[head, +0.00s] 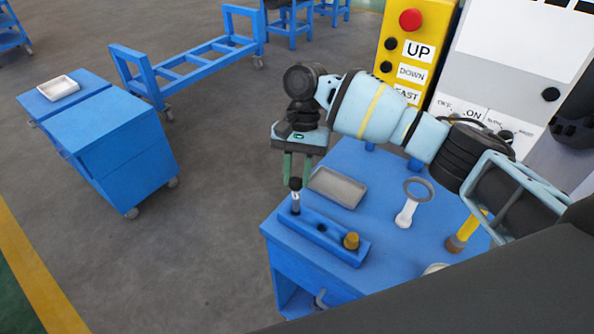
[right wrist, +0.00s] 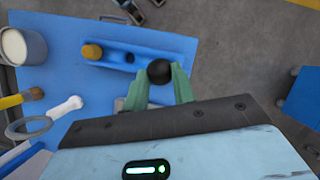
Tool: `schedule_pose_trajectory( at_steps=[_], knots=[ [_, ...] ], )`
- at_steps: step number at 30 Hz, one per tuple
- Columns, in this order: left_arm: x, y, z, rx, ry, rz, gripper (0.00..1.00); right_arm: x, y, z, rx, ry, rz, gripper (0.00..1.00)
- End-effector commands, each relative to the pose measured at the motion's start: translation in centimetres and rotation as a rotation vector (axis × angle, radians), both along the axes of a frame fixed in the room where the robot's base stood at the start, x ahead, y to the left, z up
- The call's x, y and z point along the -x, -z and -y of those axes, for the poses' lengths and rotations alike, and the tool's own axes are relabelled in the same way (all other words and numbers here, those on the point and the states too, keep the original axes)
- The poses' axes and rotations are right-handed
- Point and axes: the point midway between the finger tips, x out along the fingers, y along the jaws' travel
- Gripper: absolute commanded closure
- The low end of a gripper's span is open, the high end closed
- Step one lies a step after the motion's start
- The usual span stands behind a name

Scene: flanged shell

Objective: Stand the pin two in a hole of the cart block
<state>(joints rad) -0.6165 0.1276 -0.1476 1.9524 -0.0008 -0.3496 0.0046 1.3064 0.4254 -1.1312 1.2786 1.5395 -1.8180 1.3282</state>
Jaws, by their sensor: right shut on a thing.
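My right gripper (head: 297,168) is shut on a pin with a black ball knob, which I take as the pin two (head: 296,197). The pin hangs upright with a light metal shaft. Its lower end is at the left end of the blue cart block (head: 307,233); I cannot tell whether it is inside a hole there. In the right wrist view the black knob (right wrist: 159,71) is between the green fingers (right wrist: 160,88) and hides what is below it. The cart block (right wrist: 167,57) has an open dark hole in its middle. A brass-coloured pin (head: 351,240) stands at its right end.
The block lies along the front edge of the blue cart top (head: 385,235). Behind it are a grey tray (head: 338,187) and a ring with a white handle (head: 407,212).

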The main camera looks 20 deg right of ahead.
Motion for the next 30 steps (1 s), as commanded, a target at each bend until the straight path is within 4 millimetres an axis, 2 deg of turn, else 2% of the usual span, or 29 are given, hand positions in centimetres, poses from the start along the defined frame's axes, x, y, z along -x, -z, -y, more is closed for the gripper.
schedule_pose_trajectory(
  at_steps=[30],
  knots=[
    [0.1, 0.1, 0.0, 0.000, 0.000, -0.002, 1.00, 0.0, 2.1, 0.0, -0.001, 0.000, 0.000, 1.00]
  ],
)
